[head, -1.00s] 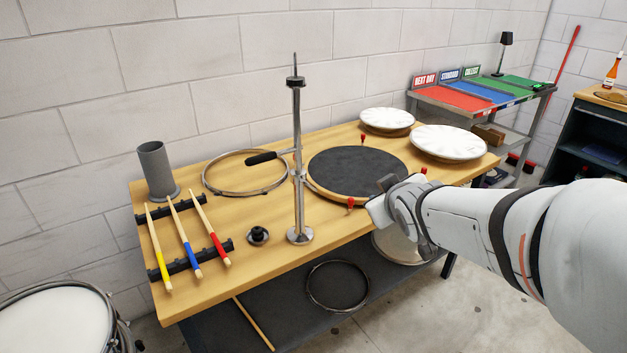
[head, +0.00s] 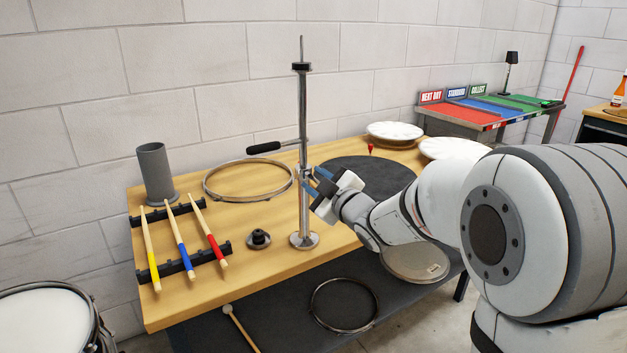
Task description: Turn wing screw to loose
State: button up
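A chrome stand (head: 303,115) rises upright from a round base (head: 304,240) near the bench's front edge. A rod with a black handle (head: 264,148) sticks out to its left. A small metal clamp (head: 302,172) sits partway up the post; the wing screw is not clearly distinguishable there, being tiny and close to my gripper. My gripper (head: 315,183) comes in from the right, its fingertips right by the post at clamp height. The two fingers appear apart. Whether they touch the screw or have it between them cannot be told.
On the wooden bench (head: 210,310) lie a metal hoop (head: 207,187), a dark round pad (head: 372,174) behind my arm, white plates (head: 395,131), a grey tube (head: 156,172), a black knob (head: 259,238) and racked drumsticks (head: 181,245). Another hoop (head: 317,312) lies on the lower shelf.

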jog(key=shift+w+a, duration=0.4)
jog(key=shift+w, duration=0.2)
grip_shut()
